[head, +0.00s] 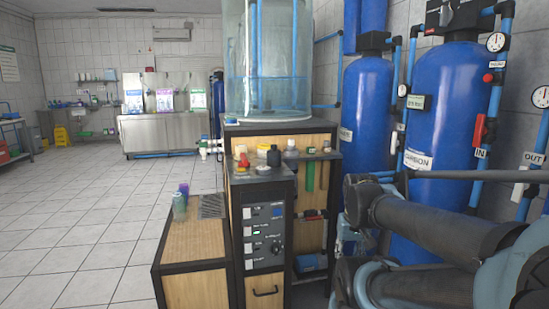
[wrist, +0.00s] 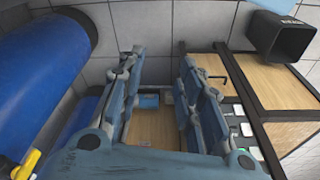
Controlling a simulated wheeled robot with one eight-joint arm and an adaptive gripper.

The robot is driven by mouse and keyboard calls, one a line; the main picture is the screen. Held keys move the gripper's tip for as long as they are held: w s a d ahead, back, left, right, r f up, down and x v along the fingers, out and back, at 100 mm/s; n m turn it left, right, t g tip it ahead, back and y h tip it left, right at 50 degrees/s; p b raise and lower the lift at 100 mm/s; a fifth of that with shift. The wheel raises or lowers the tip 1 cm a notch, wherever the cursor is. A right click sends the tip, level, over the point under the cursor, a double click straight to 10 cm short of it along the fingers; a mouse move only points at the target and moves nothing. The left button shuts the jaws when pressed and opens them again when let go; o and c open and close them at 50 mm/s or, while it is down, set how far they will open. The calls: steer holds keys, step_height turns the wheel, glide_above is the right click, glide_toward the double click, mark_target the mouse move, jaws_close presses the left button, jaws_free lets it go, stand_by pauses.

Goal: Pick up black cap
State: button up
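In the head view, a small black bottle-like item with a narrower black top (head: 273,156) stands on the dark top of the control cabinet (head: 262,172). It is the clearest black capped item there; I cannot tell whether its top is a separate cap. My gripper (wrist: 160,78) shows in the wrist view with its two fingers wide apart and nothing between them. It is beyond the right side of the cabinet, apart from the black item. The black item cannot be made out in the wrist view.
A red-topped item (head: 243,161) and a small bottle (head: 291,146) are near the black item. A large clear tank (head: 267,60) stands behind. Blue cylinders (head: 450,120) and pipes crowd the right. Cups (head: 181,203) stand on the lower wooden box (head: 185,245). The floor at left is open.

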steer(key=o, duration=0.4)
steer(key=shift+r, duration=0.1)
steer(key=o, duration=0.6)
steer(key=r, duration=0.2)
steer(key=shift+w+a+r+n, duration=0.3)
steer(key=shift+w+a+r, duration=0.05)
steer(key=shift+r, duration=0.05)
step_height(320, 180, up, 33)
steer(key=n+t+y, duration=0.1)
steer(key=n+y, duration=0.2)
steer(key=n, duration=0.5)
glide_above(272, 153)
steer(key=d, duration=0.4)
steer(key=x, duration=1.1)
steer(key=shift+w, duration=0.15)
steer(key=shift+x, duration=2.55)
